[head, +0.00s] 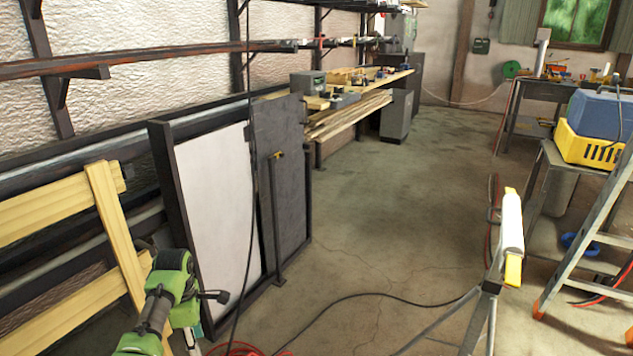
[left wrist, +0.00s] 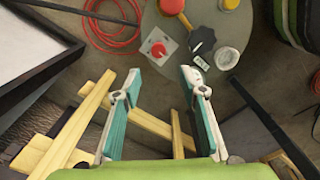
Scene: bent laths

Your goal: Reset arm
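My left arm (head: 165,300), green and dark grey, comes in at the lower left of the head view, in front of the wooden laths (head: 100,215). My left gripper (left wrist: 160,78) shows in the left wrist view with its two teal-and-white fingers spread wide apart. Nothing is between the fingers. Pale wooden laths (left wrist: 65,135) lie beyond and below the fingers in that view. My right arm and right gripper are in neither view.
A dark-framed white panel (head: 215,195) stands near my left arm. A white-and-yellow stand (head: 511,235) and a ladder (head: 585,240) are at right. A red coiled hose (left wrist: 112,22) and dark cable lie on the floor. The central concrete floor (head: 400,190) is mostly clear.

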